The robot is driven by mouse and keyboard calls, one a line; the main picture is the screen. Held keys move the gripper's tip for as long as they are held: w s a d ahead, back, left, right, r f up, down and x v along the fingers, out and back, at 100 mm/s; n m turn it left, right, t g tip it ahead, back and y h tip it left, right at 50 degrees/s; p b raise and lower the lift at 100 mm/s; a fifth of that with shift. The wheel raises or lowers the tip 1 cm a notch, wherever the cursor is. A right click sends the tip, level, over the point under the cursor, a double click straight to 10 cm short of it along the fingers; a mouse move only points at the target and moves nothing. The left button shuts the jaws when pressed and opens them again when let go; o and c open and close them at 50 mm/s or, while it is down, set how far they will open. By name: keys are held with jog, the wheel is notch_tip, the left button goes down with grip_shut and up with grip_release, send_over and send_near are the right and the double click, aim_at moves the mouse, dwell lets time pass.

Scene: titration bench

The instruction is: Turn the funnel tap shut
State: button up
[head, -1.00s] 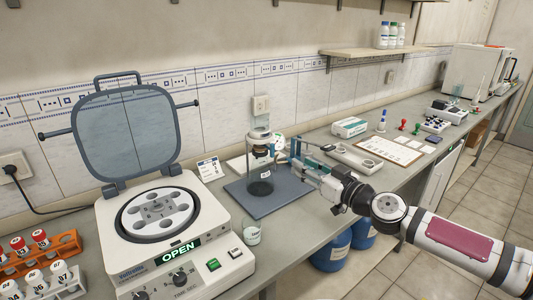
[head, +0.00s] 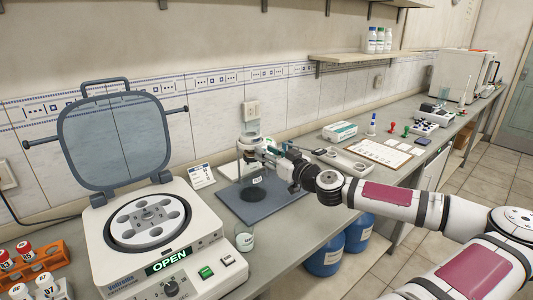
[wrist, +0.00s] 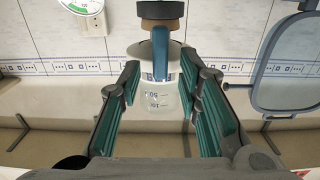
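The funnel apparatus (head: 250,143) stands on a dark grey mat (head: 282,203) in the head view, with clear glass above a dark collar. A glass vessel with a dark bottom (head: 252,192) is under it. My gripper (head: 268,154) reaches in from the right at collar height, close beside the apparatus. In the wrist view my teal-padded fingers (wrist: 162,98) are spread apart. A clear graduated glass vessel (wrist: 160,97) shows in the gap, with a dark and brown collar (wrist: 160,22) above it.
A centrifuge with raised lid (head: 160,245) stands to the left, marked OPEN. A small beaker (head: 245,240) stands at the mat's front left. A white tray (head: 343,163) and a clipboard (head: 385,152) lie to the right. A bare bench strip runs in front of the mat.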

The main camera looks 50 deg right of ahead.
jog(key=shift+w, duration=0.25)
grip_shut()
jog(key=shift+m+p, duration=0.3)
jog(key=shift+p, duration=0.05)
jog(key=m+p, duration=0.3)
jog(key=m, duration=0.2)
jog(key=d+f+m+p, duration=0.1)
jog(key=m+p, duration=0.2)
jog(key=m, duration=0.3)
jog(key=d+m+p, duration=0.1)
jog(key=m+p, duration=0.2)
jog(key=m, duration=0.3)
jog(key=shift+s+f+p, duration=0.25)
jog(key=shift+f+p, duration=0.05)
jog(key=shift+f, duration=0.1)
jog(key=shift+m, duration=0.3)
